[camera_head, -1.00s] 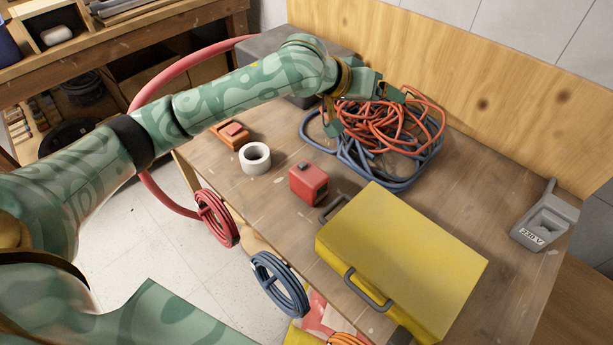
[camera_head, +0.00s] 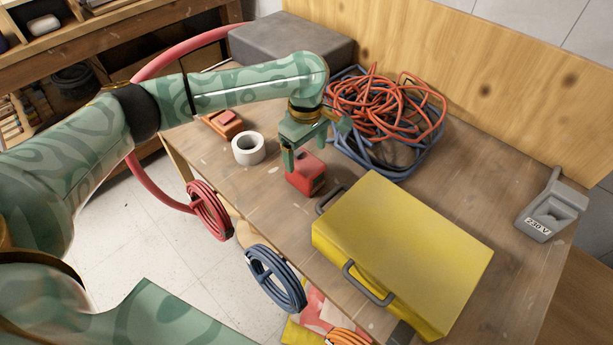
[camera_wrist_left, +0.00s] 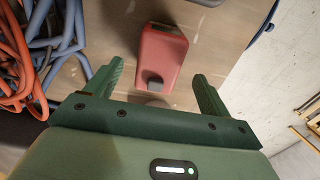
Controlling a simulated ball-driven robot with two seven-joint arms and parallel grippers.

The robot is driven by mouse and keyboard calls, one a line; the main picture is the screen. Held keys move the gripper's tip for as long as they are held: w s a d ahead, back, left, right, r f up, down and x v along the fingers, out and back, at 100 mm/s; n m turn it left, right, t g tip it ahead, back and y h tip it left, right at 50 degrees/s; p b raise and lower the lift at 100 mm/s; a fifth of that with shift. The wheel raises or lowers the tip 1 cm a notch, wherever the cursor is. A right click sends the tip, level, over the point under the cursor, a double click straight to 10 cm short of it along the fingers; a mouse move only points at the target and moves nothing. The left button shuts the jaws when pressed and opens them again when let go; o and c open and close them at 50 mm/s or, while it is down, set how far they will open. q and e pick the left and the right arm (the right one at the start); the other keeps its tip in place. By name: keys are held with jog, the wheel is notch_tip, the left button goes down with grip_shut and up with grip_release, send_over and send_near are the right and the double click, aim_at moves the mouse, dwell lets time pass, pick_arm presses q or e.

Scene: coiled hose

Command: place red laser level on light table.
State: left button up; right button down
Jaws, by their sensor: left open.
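The red laser level (camera_head: 304,180) is a small red box standing on the brown wooden table (camera_head: 240,202), between the white tape roll and the yellow case. It also shows in the left wrist view (camera_wrist_left: 162,52), with a dark knob on its near end. My left gripper (camera_head: 306,165) is open above the laser level, its fingers pointing down. In the left wrist view the laser level lies ahead of and between the two open fingers (camera_wrist_left: 158,80), with a gap on both sides. My right gripper is not in view.
A white tape roll (camera_head: 248,148) and an orange tool (camera_head: 222,123) lie to the left. A tangle of red and blue hose (camera_head: 385,115) lies behind. A yellow case (camera_head: 405,250) stands close on the right. A grey 230 V box (camera_head: 550,210) is at the far right.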

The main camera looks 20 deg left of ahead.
aim_at(305, 170)
pick_arm(q)
notch_tip(305, 170, down, 3)
jog(key=shift+r+b, duration=0.2)
jog(key=shift+b, duration=0.25)
jog(key=f+b, duration=0.4)
jog(key=f, duration=0.1)
jog(key=shift+w+a+f, duration=0.15)
jog(key=shift+a, duration=0.05)
jog(key=shift+r, duration=0.2)
jog(key=c, duration=1.4)
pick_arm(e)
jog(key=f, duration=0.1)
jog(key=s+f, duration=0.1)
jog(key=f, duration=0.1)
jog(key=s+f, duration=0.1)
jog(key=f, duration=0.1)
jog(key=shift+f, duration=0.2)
